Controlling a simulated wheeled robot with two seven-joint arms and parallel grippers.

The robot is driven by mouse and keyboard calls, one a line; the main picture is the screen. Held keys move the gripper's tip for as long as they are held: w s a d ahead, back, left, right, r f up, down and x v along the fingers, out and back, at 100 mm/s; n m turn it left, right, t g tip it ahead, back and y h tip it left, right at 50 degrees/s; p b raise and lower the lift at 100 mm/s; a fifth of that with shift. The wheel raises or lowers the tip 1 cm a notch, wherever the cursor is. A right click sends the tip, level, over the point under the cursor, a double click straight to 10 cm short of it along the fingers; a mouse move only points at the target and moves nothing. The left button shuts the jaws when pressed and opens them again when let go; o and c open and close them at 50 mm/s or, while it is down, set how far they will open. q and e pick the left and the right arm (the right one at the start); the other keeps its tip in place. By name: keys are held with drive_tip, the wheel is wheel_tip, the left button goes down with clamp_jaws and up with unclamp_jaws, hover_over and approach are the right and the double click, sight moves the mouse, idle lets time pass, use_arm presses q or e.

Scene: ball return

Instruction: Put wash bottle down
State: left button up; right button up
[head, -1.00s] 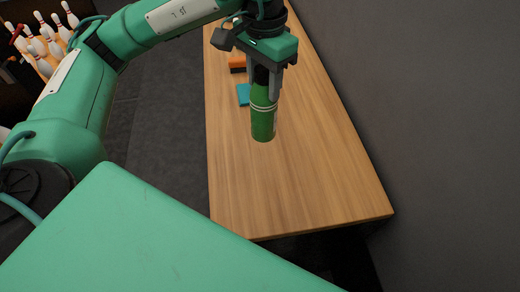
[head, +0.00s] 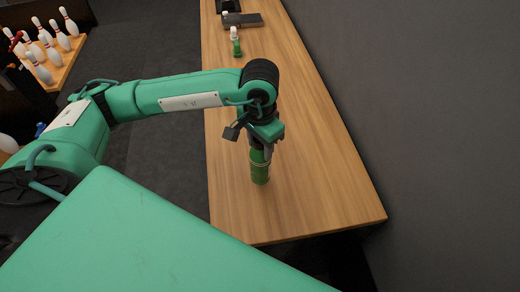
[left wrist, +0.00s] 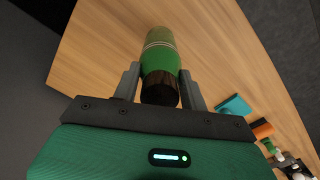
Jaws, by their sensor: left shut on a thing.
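The wash bottle (head: 260,174) is a green cylinder with pale rings and a dark cap. My left gripper (head: 262,150) is shut on it near the cap and holds it almost upright, base down, over the near part of the wooden table (head: 310,190). In the left wrist view, the bottle (left wrist: 158,50) sits between the two fingers, its base pointing away over the wood. I cannot tell whether its base touches the table. My right gripper is not in view.
A small green bottle with a white cap (head: 235,42) and a dark flat object (head: 243,20) stand at the table's far end. A blue piece (left wrist: 235,106) and an orange piece (left wrist: 262,128) lie on the table in the left wrist view. The wood around the wash bottle is clear.

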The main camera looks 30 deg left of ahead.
sight(260, 163)
use_arm(q)
drive_tip(key=shift+f, duration=2.05)
drive_tip(key=o, duration=1.4)
drive_tip(key=shift+r+p, duration=0.15)
drive_tip(key=shift+p, duration=0.15)
